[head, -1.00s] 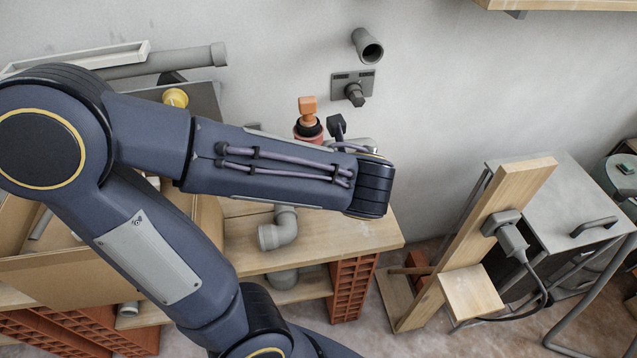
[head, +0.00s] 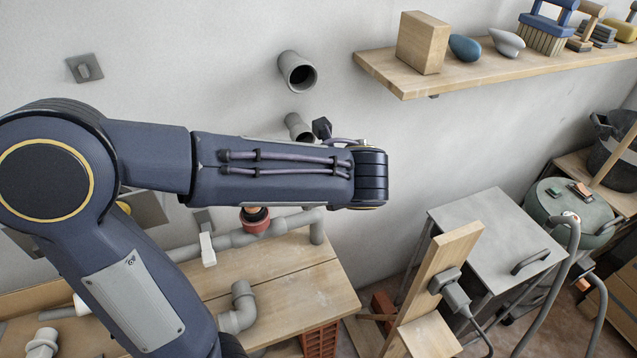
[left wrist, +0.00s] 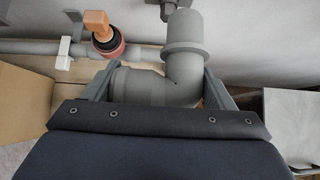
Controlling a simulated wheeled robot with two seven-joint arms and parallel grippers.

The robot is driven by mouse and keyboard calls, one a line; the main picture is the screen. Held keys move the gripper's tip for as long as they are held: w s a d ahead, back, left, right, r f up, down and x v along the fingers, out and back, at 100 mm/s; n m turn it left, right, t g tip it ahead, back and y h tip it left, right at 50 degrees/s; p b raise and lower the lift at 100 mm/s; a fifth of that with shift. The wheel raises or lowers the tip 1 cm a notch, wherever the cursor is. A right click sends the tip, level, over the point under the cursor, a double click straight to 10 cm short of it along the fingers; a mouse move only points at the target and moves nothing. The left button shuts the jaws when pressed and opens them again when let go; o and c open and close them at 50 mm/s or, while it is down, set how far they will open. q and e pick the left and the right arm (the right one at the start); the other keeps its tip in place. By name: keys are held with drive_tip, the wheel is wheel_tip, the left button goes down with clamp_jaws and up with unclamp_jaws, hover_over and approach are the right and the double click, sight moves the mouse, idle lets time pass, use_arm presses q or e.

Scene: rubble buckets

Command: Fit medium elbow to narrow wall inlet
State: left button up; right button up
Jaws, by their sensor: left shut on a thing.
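A grey elbow (left wrist: 184,70) fills the middle of the left wrist view. My left gripper (left wrist: 160,88) is shut on its lower body, and its collared socket points up towards the wall. In the head view my forearm hides the gripper and this elbow. A wide open pipe (head: 298,72) sticks out of the wall, with a slimmer pipe stub (head: 299,127) below it. A small dark grey fitting (left wrist: 168,6) shows on the wall just above the elbow in the left wrist view; whether they touch is unclear. My right gripper is out of view.
Another grey elbow (head: 238,308) lies on the wooden bench (head: 310,285). A grey pipe (left wrist: 35,47) with an orange-handled valve (left wrist: 97,22) runs along the wall. A shelf (head: 400,80) holds tools. A metal cabinet (head: 480,225) and a wooden stand (head: 440,265) are right.

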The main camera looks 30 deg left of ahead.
use_arm(q)
drive_tip(key=shift+w+a+p, duration=0.45)
drive_tip(key=shift+w+a, duration=1.4)
drive_tip(key=shift+a, duration=0.3)
drive_tip(key=o, duration=0.3)
drive_tip(key=c, duration=0.8)
